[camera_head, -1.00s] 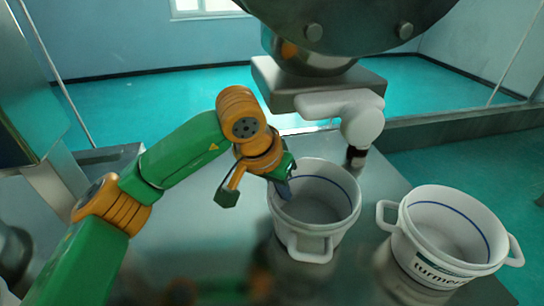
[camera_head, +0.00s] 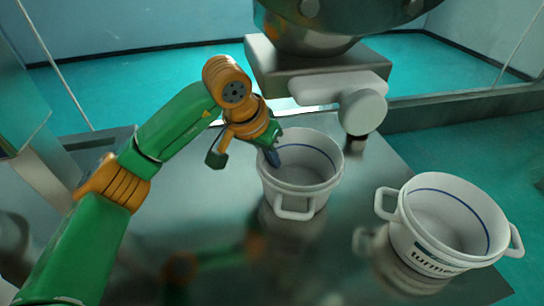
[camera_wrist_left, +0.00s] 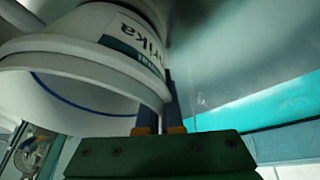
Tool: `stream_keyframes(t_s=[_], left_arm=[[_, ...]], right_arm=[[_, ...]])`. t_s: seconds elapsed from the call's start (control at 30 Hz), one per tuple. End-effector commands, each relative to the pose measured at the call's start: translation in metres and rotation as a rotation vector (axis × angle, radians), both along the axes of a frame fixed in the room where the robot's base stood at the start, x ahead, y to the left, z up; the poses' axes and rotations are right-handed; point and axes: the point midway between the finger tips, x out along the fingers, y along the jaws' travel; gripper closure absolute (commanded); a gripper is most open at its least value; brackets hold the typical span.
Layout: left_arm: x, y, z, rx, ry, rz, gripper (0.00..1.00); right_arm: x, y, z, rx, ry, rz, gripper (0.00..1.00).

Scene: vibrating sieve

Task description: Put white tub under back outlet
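The white tub (camera_head: 297,188) with a blue inner line stands at the middle of the metal table, left of and nearer than the white outlet pipe (camera_head: 362,112). The pipe's dark end points down beyond the tub's right rim. My left gripper (camera_head: 271,156) is at the tub's left rim, one dark finger showing inside. In the left wrist view the tub (camera_wrist_left: 70,62) shows a label ending in "rika", and the fingers (camera_wrist_left: 160,108) close on its rim wall. Whether the tub touches the table is hard to tell. My right gripper is not in view.
A second white tub (camera_head: 428,238), labelled as turmeric, stands at the right table edge, its handles sticking out. The sieve body (camera_head: 310,35) hangs over the far side. The metal table (camera_head: 225,225) is clear at front left.

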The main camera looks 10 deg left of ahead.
Motion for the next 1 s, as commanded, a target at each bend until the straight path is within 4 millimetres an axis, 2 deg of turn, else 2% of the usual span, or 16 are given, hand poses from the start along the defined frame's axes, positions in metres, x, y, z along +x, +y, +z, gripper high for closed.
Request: stream_keyframes(t_s=[0.07,0.1,0.17,0.2,0.47,0.5,0.57,0.8,1.0], left_arm=[[0.000,0.000,-0.004,0.000,-0.001,0.000,1.00],[0.000,0.000,-0.002,0.000,0.000,0.000,0.86],[0.000,0.000,-0.002,0.000,0.000,0.000,0.70],[0.000,0.000,-0.002,0.000,0.000,0.000,0.66],[0.000,0.000,-0.001,0.000,0.000,0.000,0.66],[0.000,0.000,0.004,0.000,0.000,0.000,0.66],[-0.002,0.002,0.009,0.000,-0.005,0.001,0.66],[-0.018,0.014,0.058,0.000,-0.005,0.003,0.66],[-0.024,0.017,0.071,0.000,-0.001,0.001,0.66]], right_arm=[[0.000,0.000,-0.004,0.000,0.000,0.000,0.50],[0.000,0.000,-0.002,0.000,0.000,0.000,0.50],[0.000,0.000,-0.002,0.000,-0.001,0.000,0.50],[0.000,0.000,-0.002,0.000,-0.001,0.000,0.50],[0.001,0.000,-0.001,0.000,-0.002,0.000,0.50],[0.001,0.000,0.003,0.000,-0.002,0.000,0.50],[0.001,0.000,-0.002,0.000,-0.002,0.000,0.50],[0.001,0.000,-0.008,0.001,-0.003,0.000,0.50],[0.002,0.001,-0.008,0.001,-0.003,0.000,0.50]])
